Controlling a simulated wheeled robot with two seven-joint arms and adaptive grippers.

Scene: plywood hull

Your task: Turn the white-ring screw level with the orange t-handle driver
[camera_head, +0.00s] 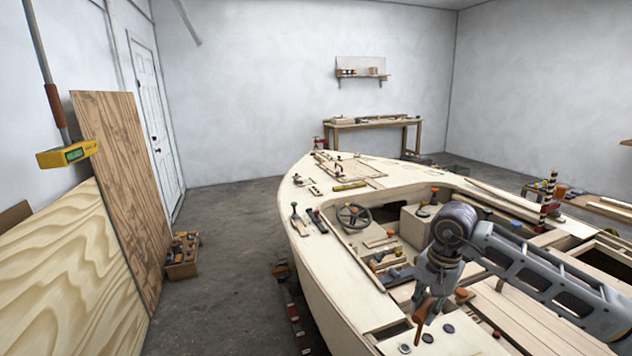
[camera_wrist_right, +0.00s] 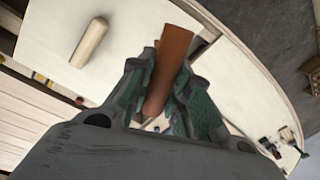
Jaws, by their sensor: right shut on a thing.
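My right gripper (camera_head: 432,293) is over the near deck of the plywood hull (camera_head: 330,265). It is shut on the orange handle of the t-handle driver (camera_head: 421,312). In the right wrist view the orange handle (camera_wrist_right: 167,72) stands between the two green-padded fingers (camera_wrist_right: 165,105); the driver's tip is hidden. Small round screw heads lie on the deck just below the gripper: a pale-rimmed one (camera_head: 405,349), a dark one (camera_head: 427,338) and another dark one (camera_head: 448,328). I cannot tell for sure which has the white ring, or its slot angle. My left gripper is not in view.
The hull's open cockpit holds a steering wheel (camera_head: 354,215) and loose tools. A striped post (camera_head: 549,195) stands at the right. A pale peg (camera_wrist_right: 89,42) lies on the deck.

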